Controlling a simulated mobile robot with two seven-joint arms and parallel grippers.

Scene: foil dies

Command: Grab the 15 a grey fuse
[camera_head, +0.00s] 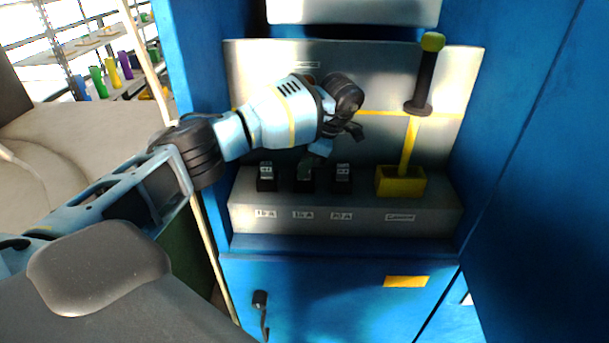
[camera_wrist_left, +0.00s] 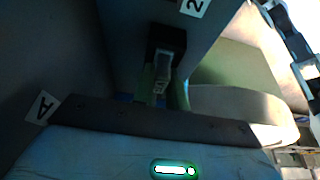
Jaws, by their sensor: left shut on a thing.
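A row of black fuse holders stands on a grey ledge in the blue cabinet, with small labels below. The middle holder (camera_head: 304,184) is above the label that seems to read 15 A (camera_head: 302,215). My left gripper (camera_head: 318,153) reaches down from the left to this holder and is shut on the grey fuse there; the fuse itself is mostly hidden by the fingers and shadow. My right gripper is not in view.
Fuses stand close on both sides, left (camera_head: 266,171) and right (camera_head: 343,172). A yellow block (camera_head: 402,182) is at the ledge's right, with a black lever (camera_head: 425,80) with a yellow-green tip above. Cabinet walls enclose the sides.

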